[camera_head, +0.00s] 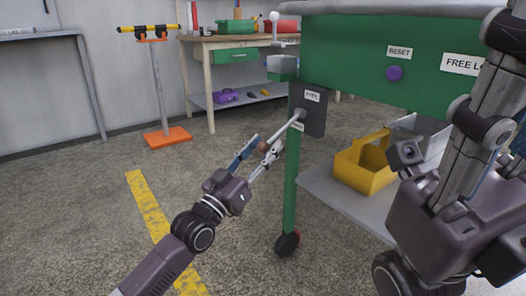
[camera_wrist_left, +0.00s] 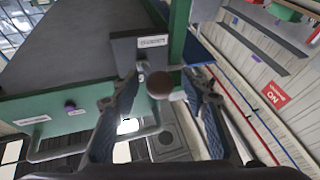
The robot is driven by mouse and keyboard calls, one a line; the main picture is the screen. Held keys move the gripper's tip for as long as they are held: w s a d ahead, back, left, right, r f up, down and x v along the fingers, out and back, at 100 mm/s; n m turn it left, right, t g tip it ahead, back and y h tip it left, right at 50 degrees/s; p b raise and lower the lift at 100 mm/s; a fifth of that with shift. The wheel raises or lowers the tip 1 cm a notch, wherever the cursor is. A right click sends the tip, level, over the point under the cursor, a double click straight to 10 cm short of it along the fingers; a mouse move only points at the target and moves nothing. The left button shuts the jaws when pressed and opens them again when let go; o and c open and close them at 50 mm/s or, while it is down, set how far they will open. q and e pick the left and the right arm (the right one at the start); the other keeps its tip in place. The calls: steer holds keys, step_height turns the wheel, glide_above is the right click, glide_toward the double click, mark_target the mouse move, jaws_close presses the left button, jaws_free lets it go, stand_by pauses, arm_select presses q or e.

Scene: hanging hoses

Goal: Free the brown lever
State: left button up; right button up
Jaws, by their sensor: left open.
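The brown lever is a pale rod (camera_head: 284,129) that comes out of a dark grey box (camera_head: 315,112) on the green cart's corner and slopes down to a round brown knob (camera_head: 263,147). My left gripper (camera_head: 257,152) is open at the knob, with a finger on each side. In the left wrist view the knob (camera_wrist_left: 159,85) shows between the two open fingers, with gaps visible on both sides. The box (camera_wrist_left: 141,50) is behind it, and its small label is too blurred to read. The fingers of my right gripper are not in view.
The green cart has a purple button (camera_head: 394,74) under a RESET sign (camera_head: 399,52). A yellow toolbox (camera_head: 363,165) is on its lower shelf (camera_head: 333,190). A workbench (camera_head: 208,66) and an orange-based stand (camera_head: 167,138) are behind. The floor left of the cart is clear.

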arm_select(q)
jaws_close()
stand_by(0.3)
